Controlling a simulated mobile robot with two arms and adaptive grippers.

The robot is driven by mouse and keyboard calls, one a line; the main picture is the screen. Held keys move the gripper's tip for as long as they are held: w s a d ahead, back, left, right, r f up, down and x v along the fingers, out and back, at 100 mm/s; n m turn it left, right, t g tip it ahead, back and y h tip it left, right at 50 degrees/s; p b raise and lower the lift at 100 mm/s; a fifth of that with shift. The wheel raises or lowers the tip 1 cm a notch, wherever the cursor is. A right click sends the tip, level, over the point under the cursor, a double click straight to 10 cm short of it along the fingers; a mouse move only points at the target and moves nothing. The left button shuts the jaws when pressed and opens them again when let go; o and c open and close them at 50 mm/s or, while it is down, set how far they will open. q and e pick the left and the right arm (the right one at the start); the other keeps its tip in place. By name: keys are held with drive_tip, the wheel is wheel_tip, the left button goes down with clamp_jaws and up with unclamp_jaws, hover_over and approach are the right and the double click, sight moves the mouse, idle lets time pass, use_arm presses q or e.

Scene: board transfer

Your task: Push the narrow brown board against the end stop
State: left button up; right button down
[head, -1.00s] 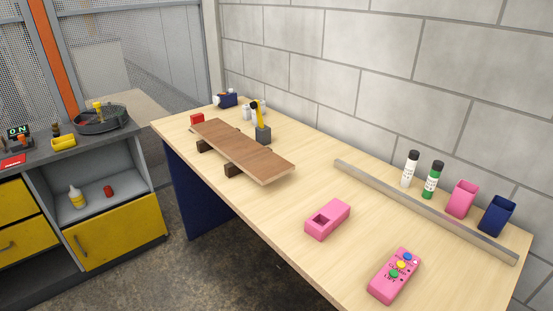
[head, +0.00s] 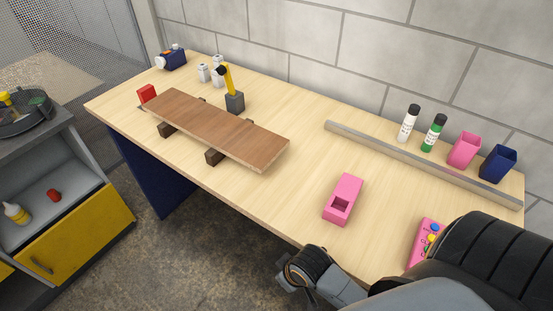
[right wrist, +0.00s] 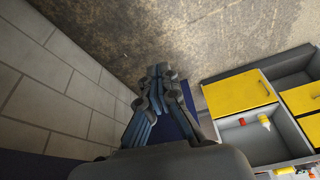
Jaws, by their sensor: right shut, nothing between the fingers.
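The narrow brown board (head: 215,128) lies flat across two dark brown supports (head: 215,157) on the wooden table. A small red block (head: 148,94), which looks like the end stop, stands by the board's far left end; I cannot tell whether they touch. My right arm enters the head view at the lower right, its dark end part in front of the table's front edge, well apart from the board. In the right wrist view my right gripper (right wrist: 160,72) is shut and empty over the floor, with no board in sight. My left gripper is not in view.
A yellow-handled tool in a grey block (head: 235,101) stands behind the board. A metal rail (head: 420,163), a pink box (head: 343,199) and a pink button box (head: 422,240) lie to the right. The table between board and rail is clear.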

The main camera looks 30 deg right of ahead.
drive_tip(key=w+a+r+n+y, duration=0.1)
drive_tip(key=w+r+n, duration=0.15)
drive_tip(key=r, duration=0.55)
drive_tip(key=w+a+r+n+y, duration=0.1)
drive_tip(key=w+r, duration=0.2)
drive_tip(key=r, duration=0.4)
drive_tip(key=shift+n+h, duration=0.25)
drive_tip(key=shift+h, duration=0.15)
drive_tip(key=w+d+r, duration=0.3)
drive_tip(key=w+d+r+p, duration=0.1)
drive_tip(key=w+d+r, duration=0.1)
drive_tip(key=w+d, duration=0.1)
drive_tip(key=shift+w+d+r, duration=0.2)
drive_tip(key=shift+d+r, duration=0.05)
drive_tip(key=shift+r, duration=0.15)
drive_tip(key=w+d+r+m, duration=0.2)
drive_tip(key=d+r, duration=0.6)
drive_tip(key=d, duration=0.1)
drive_tip(key=shift+h, duration=0.3)
drive_tip(key=p+x, duration=0.1)
drive_tip(key=x, duration=0.8)
drive_tip(key=shift+w+d+f, duration=0.1)
drive_tip(key=shift+f, duration=0.3)
drive_tip(key=w, duration=0.1)
drive_tip(key=w+a+p, duration=0.1)
drive_tip(key=shift+w+r, duration=0.25)
drive_tip(key=shift+w+a+f, duration=0.15)
drive_tip(key=shift+w+a, duration=0.1)
drive_tip(key=shift+w, duration=0.4)
